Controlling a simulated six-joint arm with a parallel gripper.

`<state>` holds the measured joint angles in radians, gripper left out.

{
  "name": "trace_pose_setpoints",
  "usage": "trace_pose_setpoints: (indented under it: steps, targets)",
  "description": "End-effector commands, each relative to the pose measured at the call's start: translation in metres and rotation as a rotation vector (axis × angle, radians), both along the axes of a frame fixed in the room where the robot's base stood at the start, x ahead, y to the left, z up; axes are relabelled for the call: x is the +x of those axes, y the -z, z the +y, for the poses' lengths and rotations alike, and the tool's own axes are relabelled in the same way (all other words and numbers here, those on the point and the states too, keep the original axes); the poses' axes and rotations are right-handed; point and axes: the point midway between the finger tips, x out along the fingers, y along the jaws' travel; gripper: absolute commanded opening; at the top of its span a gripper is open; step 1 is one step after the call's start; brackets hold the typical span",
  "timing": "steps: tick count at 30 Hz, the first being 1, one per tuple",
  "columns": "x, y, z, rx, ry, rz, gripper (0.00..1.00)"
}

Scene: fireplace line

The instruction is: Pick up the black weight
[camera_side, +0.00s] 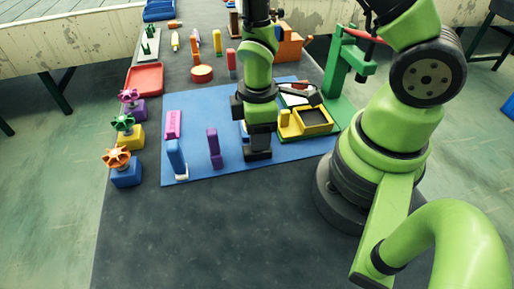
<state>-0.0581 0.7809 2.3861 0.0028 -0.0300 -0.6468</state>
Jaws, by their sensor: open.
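My gripper (257,152) points straight down over the middle of the blue mat (205,95), with its dark fingers low, close to the mat. It is open. I cannot clearly pick out the black weight; the dark fingers and wrist may hide it. A dark bar-shaped piece (311,96) shows by the yellow tray, just right of my gripper, but I cannot tell whether it is the weight.
On the mat, a purple piece (213,148), a blue upright piece (176,157) and a pink block (173,125) stand left of my gripper. A yellow tray (290,131) and green stand (335,75) are right. Valve-topped blocks (126,175) line the left. The front table is clear.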

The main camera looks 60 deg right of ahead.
Motion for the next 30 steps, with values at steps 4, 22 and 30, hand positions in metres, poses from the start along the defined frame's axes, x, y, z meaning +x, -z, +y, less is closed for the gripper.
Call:
trace_pose_setpoints:
  steps: [4, 22, 30]
  targets:
    - [-0.001, 0.022, 0.003, -0.001, -0.001, 0.006, 0.47]
    - [0.0, 0.044, 0.003, 0.001, 0.001, 0.001, 0.22]
    - [0.0, 0.044, 0.003, 0.001, 0.001, 0.001, 0.0]
